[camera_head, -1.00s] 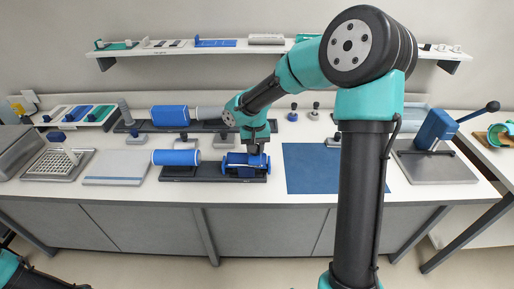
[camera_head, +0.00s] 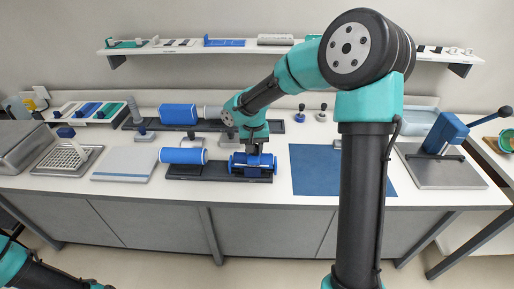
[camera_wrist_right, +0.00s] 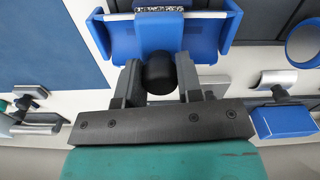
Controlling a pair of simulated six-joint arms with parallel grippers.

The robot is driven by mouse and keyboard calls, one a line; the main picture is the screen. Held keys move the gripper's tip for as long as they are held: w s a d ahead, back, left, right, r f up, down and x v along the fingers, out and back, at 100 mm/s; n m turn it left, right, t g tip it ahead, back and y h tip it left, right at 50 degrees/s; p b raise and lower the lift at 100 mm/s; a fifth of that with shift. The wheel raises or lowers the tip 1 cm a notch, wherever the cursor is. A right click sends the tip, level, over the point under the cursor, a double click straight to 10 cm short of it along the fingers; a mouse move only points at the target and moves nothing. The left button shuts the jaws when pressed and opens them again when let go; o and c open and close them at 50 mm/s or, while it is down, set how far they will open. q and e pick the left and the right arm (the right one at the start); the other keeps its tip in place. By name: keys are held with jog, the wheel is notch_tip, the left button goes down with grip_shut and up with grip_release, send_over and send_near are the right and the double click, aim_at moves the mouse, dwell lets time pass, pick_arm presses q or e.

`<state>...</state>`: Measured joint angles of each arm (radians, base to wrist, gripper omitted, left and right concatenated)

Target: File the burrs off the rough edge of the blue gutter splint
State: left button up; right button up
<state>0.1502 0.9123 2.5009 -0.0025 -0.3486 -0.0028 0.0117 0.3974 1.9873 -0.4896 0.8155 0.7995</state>
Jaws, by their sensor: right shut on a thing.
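The blue gutter splint (camera_head: 236,164) sits on a dark stand (camera_head: 190,174) in the middle of the bench. My right gripper (camera_head: 256,153) is over it, pointing down. In the right wrist view the jaws of my right gripper (camera_wrist_right: 160,80) are shut on a round black knob (camera_wrist_right: 160,72). The splint (camera_wrist_right: 205,38) shows there as a blue trough just beyond the knob. A speckled strip (camera_wrist_right: 160,9) shows at the top edge by the splint; I cannot tell if it touches the splint's edge. My left gripper is out of view.
Another blue roller (camera_head: 178,114) is behind. A blue mat (camera_head: 325,172) lies bare to the right. A press with a blue body (camera_head: 446,130) stands further right. A shelf (camera_head: 215,50) runs along the wall.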

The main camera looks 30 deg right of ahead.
jog(key=shift+w+a, duration=0.15)
jog(key=shift+a, duration=0.05)
jog(key=shift+w+a, duration=0.1)
jog(key=shift+w+a+f, duration=0.15)
jog(key=shift+w+a, duration=0.3)
jog(key=shift+a, duration=0.25)
jog(key=shift+a, duration=0.1)
dwell(0.3)
jog(key=shift+w+a, duration=0.6)
jog(key=shift+a, duration=0.15)
jog(key=shift+d, duration=0.15)
jog(key=shift+s+d, duration=0.6)
jog(key=shift+d, duration=0.1)
